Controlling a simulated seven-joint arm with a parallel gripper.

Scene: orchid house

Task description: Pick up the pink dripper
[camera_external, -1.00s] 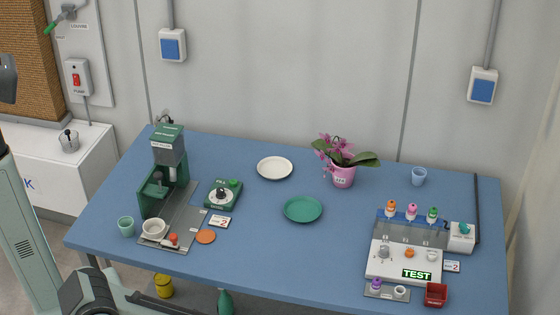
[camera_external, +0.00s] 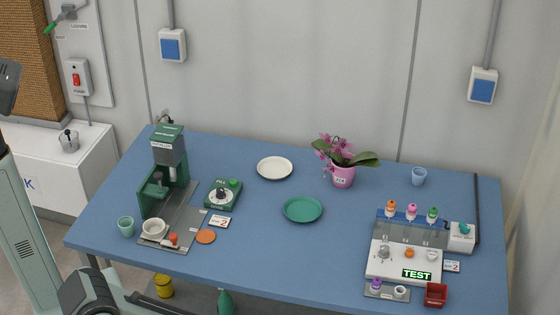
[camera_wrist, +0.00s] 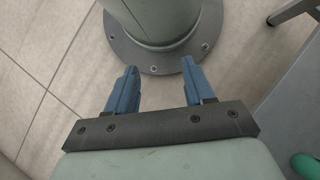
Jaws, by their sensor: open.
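The pink dripper (camera_external: 412,210) is a small bottle with a pink top. It stands in the rack (camera_external: 397,230) at the right of the blue table, between an orange-topped dripper (camera_external: 390,207) and a green-topped dripper (camera_external: 433,213). My gripper (camera_wrist: 158,88) shows in the wrist view with its two blue fingers apart and nothing between them. It points down at the floor and my own base, far from the dripper. In the external view the gripper's fingers are not visible.
A TEST panel (camera_external: 417,274), a red bin (camera_external: 436,294) and a purple-topped dripper (camera_external: 376,285) lie in front of the rack. A potted orchid (camera_external: 343,175) and green plate (camera_external: 303,209) stand mid-table. A green machine (camera_external: 165,165) stands left. The front middle is clear.

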